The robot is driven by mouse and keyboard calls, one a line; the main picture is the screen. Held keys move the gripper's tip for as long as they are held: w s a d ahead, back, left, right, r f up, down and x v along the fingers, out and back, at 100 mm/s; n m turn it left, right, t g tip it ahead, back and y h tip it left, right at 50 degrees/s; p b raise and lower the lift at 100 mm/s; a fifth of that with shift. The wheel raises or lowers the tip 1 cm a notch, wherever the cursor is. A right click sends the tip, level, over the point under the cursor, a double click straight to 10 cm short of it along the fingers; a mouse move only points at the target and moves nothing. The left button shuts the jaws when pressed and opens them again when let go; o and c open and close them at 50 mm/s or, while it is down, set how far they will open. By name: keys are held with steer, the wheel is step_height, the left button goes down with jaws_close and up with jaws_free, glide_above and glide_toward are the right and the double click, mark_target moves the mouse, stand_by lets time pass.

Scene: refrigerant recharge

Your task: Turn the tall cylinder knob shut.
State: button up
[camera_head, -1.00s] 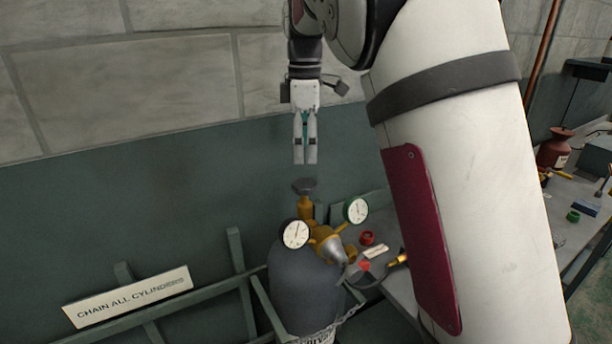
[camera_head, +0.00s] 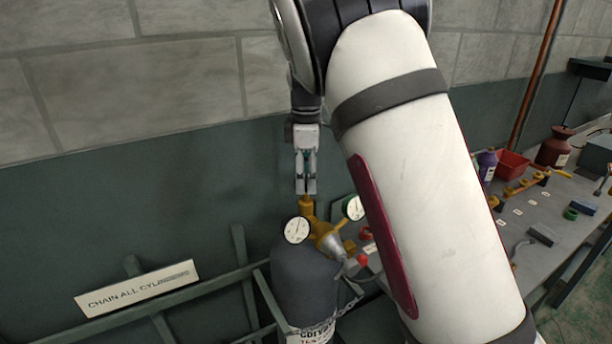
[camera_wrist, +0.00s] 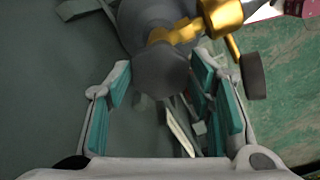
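The tall cylinder (camera_head: 301,277) is dark grey and stands upright below my gripper, with a brass valve (camera_head: 307,206) on top. Its grey knob (camera_wrist: 160,71) shows in the wrist view between the tips of my two teal-padded fingers. My gripper (camera_head: 306,188) points straight down over the valve in the head view; it also shows in the wrist view (camera_wrist: 162,66). The fingers are spread, with one on each side of the knob and little gap; I cannot tell whether they touch it. In the head view the fingers hide the knob.
A white gauge (camera_head: 297,230) and a green-rimmed gauge (camera_head: 353,207) flank the valve. A rail with a "CHAIN ALL CYLINDERS" sign (camera_head: 137,288) runs left. A workbench (camera_head: 461,228) with tools and a red bin (camera_head: 512,164) stands right. The wall is behind.

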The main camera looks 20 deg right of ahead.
steer(key=c, duration=0.4)
steer(key=shift+m, duration=0.3)
steer(key=m, duration=0.5)
steer(key=shift+b, duration=0.4)
steer(key=m, duration=1.2)
steer(key=shift+a, duration=0.1)
steer(key=m, duration=0.5)
steer(key=shift+m, duration=0.4)
steer(key=o, duration=1.1)
